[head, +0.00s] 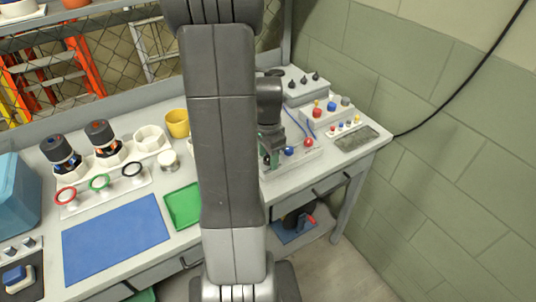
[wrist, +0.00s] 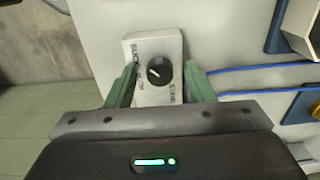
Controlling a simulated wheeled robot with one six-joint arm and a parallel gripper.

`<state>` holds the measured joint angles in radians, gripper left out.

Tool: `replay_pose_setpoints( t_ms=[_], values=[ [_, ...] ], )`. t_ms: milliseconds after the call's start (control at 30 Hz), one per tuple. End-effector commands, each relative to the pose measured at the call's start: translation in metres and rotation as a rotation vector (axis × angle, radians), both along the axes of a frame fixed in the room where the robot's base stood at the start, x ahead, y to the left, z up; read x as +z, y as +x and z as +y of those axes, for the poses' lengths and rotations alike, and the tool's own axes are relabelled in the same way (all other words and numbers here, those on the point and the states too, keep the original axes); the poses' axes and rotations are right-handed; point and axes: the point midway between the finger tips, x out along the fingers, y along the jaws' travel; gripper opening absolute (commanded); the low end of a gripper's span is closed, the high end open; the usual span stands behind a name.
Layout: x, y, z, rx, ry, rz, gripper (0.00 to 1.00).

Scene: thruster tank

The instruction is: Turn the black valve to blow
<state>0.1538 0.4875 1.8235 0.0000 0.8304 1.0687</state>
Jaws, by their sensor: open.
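The black valve (wrist: 158,71) is a round knob with a pale pointer mark, set on a white box (wrist: 147,47). Its pointer slants toward the upper left in the wrist view. Dark lettering runs along the box's left side and beside the knob's lower right; it is too small to read surely. My gripper (wrist: 160,74) is open, with one green finger on each side of the knob and gaps between. In the head view my gripper (head: 269,160) is low over the right part of the bench, and the valve is hidden there.
Blue cables (wrist: 262,69) run right of the box in the wrist view. In the head view, red and blue knobs (head: 288,151) stand close right of my gripper, with a raised panel (head: 322,117) behind.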

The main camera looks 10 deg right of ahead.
Motion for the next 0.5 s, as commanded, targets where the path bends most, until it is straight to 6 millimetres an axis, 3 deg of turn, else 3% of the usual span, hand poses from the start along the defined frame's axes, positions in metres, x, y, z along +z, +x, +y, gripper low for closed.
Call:
replay_pose_setpoints(
  t_ms=[67, 300, 500],
  values=[
    [0.0001, 0.0000, 0.0000, 0.000, 0.000, 0.000, 0.49],
    [0.0002, 0.0000, 0.0000, 0.000, 0.000, 0.000, 0.04],
    [0.0003, 0.0000, 0.0000, 0.009, 0.000, 0.000, 0.04]
  ],
)
